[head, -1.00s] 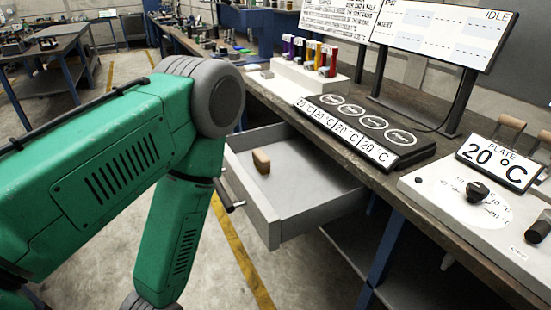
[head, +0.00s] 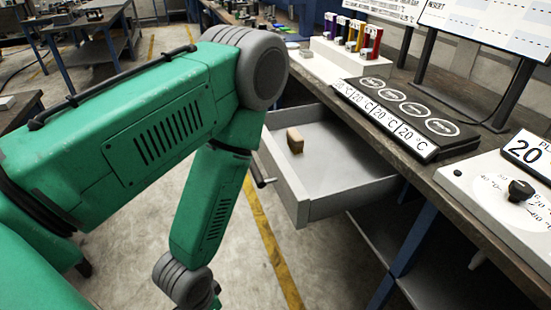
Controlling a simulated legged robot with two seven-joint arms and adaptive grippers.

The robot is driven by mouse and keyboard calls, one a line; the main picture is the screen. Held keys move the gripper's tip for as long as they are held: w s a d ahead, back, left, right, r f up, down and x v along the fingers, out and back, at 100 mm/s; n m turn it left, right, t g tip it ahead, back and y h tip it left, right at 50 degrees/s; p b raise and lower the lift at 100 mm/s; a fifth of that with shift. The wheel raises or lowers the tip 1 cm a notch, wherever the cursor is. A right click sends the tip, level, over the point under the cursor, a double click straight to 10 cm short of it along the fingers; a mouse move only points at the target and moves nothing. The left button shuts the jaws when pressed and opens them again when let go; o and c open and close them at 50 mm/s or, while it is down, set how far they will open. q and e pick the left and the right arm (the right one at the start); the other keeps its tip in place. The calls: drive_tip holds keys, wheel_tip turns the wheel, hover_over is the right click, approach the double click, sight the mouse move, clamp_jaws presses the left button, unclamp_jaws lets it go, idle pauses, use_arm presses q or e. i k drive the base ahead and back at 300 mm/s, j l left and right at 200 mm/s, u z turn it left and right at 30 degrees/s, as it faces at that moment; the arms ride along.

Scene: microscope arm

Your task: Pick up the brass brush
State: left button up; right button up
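A small brown block (head: 295,140), wooden in look, stands in the open grey drawer (head: 345,168) near its left side. It may be the brass brush, but I cannot make out bristles. No other brush is clear in the head view. My green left arm comes in from the left, bends at a grey elbow beside the drawer and hangs down to a grey wrist joint at the bottom edge. My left gripper is cut off below the picture. My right gripper is not in view.
The drawer sits under a dark workbench. On the bench are a white rack (head: 345,60) with coloured holders, a black four-disc heater (head: 408,115) and a white plate unit (head: 500,195). The drawer's handle (head: 264,172) sticks out beside my forearm. Floor in front is clear.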

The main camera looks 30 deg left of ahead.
sight(295, 141)
drive_tip(key=z, duration=1.65)
drive_tip(key=u, duration=0.45)
drive_tip(key=j+u, duration=0.1)
drive_tip(key=u, duration=0.4)
drive_tip(key=j+u, duration=0.1)
drive_tip(key=u, duration=0.8)
drive_tip(key=j+u, duration=0.15)
drive_tip(key=u, duration=0.35)
drive_tip(key=j+z, duration=0.2)
drive_tip(key=z, duration=0.2)
drive_tip(key=i+j+z, duration=0.1)
drive_tip(key=z, duration=0.25)
drive_tip(key=j+z, duration=0.5)
drive_tip(key=z, duration=0.3)
